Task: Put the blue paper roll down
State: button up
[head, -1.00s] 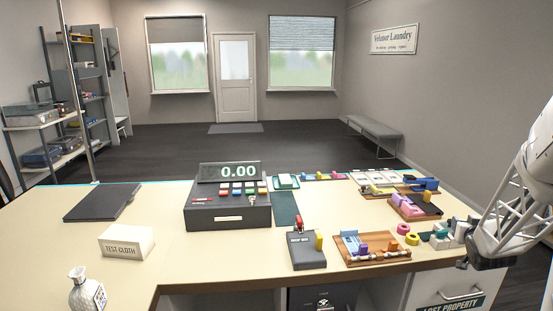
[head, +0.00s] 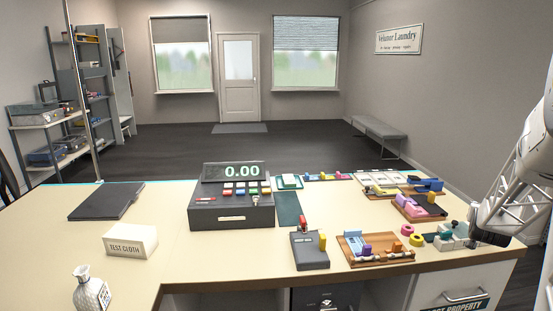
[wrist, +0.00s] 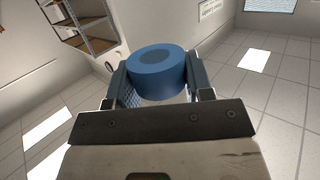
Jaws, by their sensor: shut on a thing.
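The blue paper roll (wrist: 157,78) is a short, thick cylinder with a darker round core on its end face. In the wrist view it sits between the two dark fingers of my gripper (wrist: 157,86), which are shut on it from both sides. No surface shows touching the roll apart from the fingers. In the head view neither the roll nor my fingers can be made out; only my arm shows at the right edge, by the counter's right end.
The cream counter (head: 245,262) carries a cash register (head: 231,212), a test cloth block (head: 130,241), a grey device (head: 309,252), wooden trays (head: 388,257) and small coloured items at the right. Bare counter lies left and front of the register.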

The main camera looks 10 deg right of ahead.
jog(key=shift+a, duration=0.1)
jog(key=w+a+n+t+y, duration=0.1)
jog(key=w+a+n+y, duration=0.1)
jog(key=w+a, duration=0.85)
jog(key=w+a+n+t+y, duration=0.1)
jog(key=w+a+n+y, duration=0.1)
jog(key=a, duration=1.3)
jog(key=w+a+n+y, duration=0.2)
jog(key=w+a+y, duration=0.1)
jog(key=a, duration=1.2)
jog(key=w+a+n+t+y, duration=0.1)
jog(key=w+a, duration=0.4)
jog(key=a, duration=1)
jog(key=shift+a+n+t+y, duration=0.35)
jog(key=shift+n+y, duration=0.15)
jog(key=shift+y, duration=0.6)
jog(key=shift+r, duration=0.1)
